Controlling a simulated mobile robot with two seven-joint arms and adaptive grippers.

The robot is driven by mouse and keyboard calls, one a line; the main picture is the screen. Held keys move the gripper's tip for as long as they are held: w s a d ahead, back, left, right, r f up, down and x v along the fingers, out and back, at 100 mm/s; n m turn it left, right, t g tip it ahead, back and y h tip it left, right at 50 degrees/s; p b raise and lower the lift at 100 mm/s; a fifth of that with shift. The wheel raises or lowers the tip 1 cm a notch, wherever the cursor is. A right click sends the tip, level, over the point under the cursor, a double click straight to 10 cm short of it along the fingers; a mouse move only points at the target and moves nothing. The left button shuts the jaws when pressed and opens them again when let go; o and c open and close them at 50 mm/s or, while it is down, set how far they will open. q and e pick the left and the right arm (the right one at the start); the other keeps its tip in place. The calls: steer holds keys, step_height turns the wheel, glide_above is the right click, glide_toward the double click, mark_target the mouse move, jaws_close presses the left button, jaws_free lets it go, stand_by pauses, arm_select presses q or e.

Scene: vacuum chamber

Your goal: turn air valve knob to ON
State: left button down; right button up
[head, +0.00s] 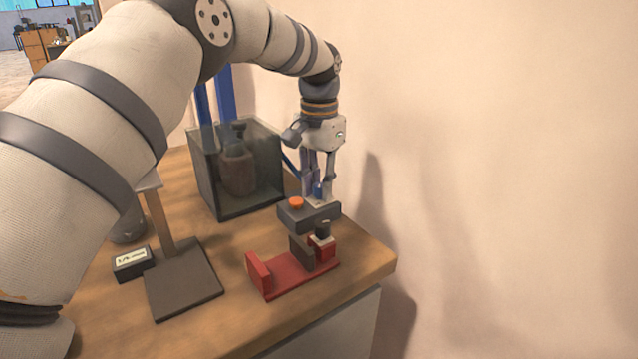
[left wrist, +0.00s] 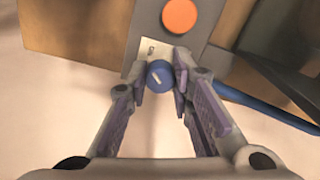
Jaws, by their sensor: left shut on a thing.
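The air valve knob (left wrist: 160,76) is small, round and blue, with a short white line set at a slant. It stands beside a pale label plate (left wrist: 147,50) whose lettering I cannot read for sure. My left gripper (left wrist: 161,78) is shut on the knob, one finger at each side. In the head view, my left gripper (head: 318,188) points down at the dark grey valve box (head: 308,214), with a bit of blue between its fingers. An orange button (left wrist: 179,16) is on the same box; it also shows in the head view (head: 296,202). My right gripper is in neither view.
The box stands over a red base (head: 290,278) near the wooden table's (head: 240,323) right edge. A glass chamber (head: 228,200) holding a brown bottle is behind it. A dark stand plate (head: 183,280) and a small labelled box (head: 131,262) are at left. The wall is close on the right.

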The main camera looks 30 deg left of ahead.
mark_target(320, 184)
arm_select(q)
steer(key=shift+w+r+m, duration=0.2)
steer(key=shift+r+m, duration=0.1)
stand_by(0.4)
steer(key=c, duration=1.7)
jaws_free()
steer(key=shift+f, duration=0.15)
step_height(320, 184, up, 12)
steer(key=shift+s, duration=0.1)
